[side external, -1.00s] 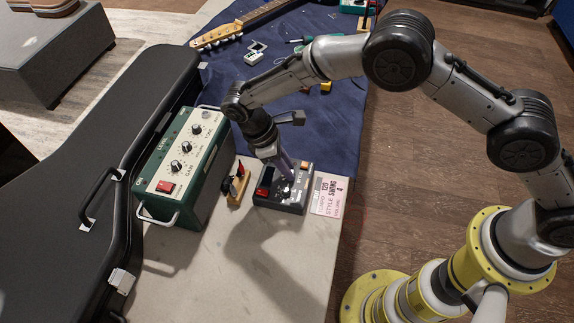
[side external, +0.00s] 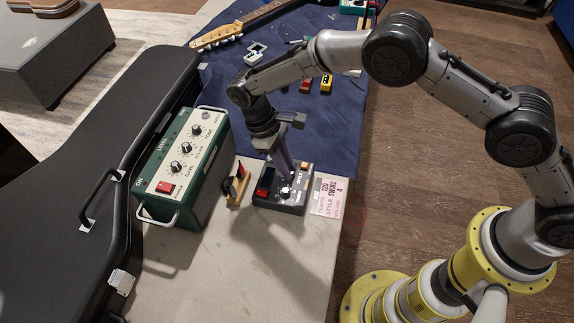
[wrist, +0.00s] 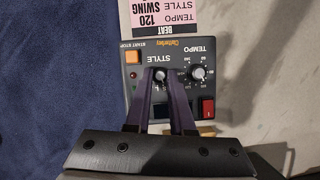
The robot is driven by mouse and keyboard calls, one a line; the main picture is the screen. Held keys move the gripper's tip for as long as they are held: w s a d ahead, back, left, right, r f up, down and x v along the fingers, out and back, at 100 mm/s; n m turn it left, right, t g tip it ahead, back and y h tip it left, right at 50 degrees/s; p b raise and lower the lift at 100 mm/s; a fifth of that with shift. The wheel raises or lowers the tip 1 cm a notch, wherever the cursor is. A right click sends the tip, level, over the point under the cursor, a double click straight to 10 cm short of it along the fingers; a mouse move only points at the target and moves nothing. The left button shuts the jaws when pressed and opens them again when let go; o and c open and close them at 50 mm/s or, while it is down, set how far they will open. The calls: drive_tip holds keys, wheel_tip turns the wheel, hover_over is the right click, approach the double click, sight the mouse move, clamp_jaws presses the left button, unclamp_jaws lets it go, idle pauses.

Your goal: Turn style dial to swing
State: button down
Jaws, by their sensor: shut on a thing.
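The drum machine (side external: 276,205) is a small dark box with an orange start/stop button, a red switch and two knobs. It lies flat on the pale bench top. In the wrist view, the style dial (wrist: 158,71) sits between my fingertips, under the upside-down STYLE label. My gripper (wrist: 158,77) is shut on the dial, one finger on each side. The fingers hide most of the marks around it, so I cannot read its setting. The tempo dial (wrist: 197,72) is beside it, free. A card (side external: 327,194) next to the machine reads tempo 120, style swing.
A green amplifier (side external: 184,165) and a small stand with red-handled tools (side external: 238,185) are left of the machine. A black guitar case (side external: 75,185) lies farther left. A blue cloth (side external: 335,135) with pedals and a guitar neck lies behind. The front bench is clear.

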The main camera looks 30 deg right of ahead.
drive_tip(key=shift+m+y, duration=0.3)
drive_tip(key=shift+m, duration=0.3)
drive_tip(key=c, duration=0.8)
unclamp_jaws()
drive_tip(key=shift+o, duration=0.2)
drive_tip(key=shift+r, duration=0.1)
drive_tip(key=v, duration=1.3)
drive_tip(key=shift+w+r, duration=0.2)
drive_tip(key=shift+r, duration=0.1)
